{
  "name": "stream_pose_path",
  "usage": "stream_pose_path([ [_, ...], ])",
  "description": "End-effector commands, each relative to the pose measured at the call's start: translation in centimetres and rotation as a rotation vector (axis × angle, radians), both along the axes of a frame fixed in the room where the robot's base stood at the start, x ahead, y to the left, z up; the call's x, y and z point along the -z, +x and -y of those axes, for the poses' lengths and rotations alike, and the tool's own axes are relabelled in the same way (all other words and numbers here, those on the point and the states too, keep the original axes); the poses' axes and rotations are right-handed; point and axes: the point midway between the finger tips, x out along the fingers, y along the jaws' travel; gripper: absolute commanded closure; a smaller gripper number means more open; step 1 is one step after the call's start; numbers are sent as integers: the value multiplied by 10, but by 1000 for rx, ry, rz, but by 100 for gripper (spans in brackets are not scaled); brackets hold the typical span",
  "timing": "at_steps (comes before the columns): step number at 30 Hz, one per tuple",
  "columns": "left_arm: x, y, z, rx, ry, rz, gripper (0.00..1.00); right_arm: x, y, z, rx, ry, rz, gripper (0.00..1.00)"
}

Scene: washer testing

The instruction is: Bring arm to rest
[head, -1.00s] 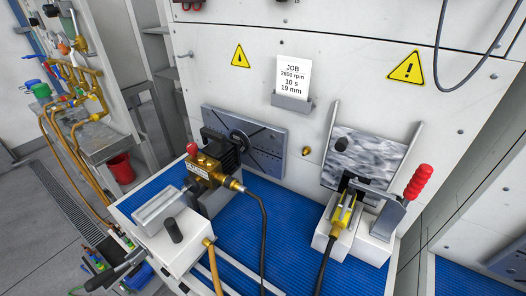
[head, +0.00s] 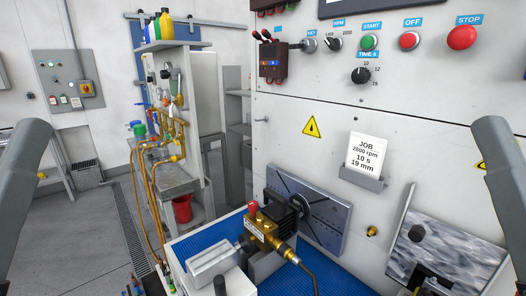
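Grey links of my two arms stand at the left and right edges of the head view. Neither gripper shows; both are outside the picture. A brass and black pump (head: 267,226) with a red cap is mounted at a dark plate (head: 322,212) on the washer testing bench, with a hose fitting at its right. A job card (head: 364,153) reading 2600 rpm, 10 s, 19 mm sits in a holder on the white panel.
The control panel above has a green start button (head: 369,42), a time knob (head: 361,75) and a red stop button (head: 462,38). A scratched metal plate (head: 440,258) is at lower right. A trolley with brass pipes (head: 172,140) and a red bucket (head: 182,209) stand at left; floor is open beyond.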

Motion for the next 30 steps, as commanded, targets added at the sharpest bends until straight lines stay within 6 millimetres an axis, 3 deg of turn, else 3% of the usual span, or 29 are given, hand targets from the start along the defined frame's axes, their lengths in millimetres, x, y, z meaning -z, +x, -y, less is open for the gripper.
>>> stream_pose_path([
  [1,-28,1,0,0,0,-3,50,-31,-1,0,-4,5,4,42],
  [8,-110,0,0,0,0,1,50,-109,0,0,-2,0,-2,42],
  [21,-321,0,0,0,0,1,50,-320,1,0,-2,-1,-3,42],
  [25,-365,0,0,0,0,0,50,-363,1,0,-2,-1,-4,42],
  [30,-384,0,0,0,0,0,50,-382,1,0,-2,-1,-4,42],
])
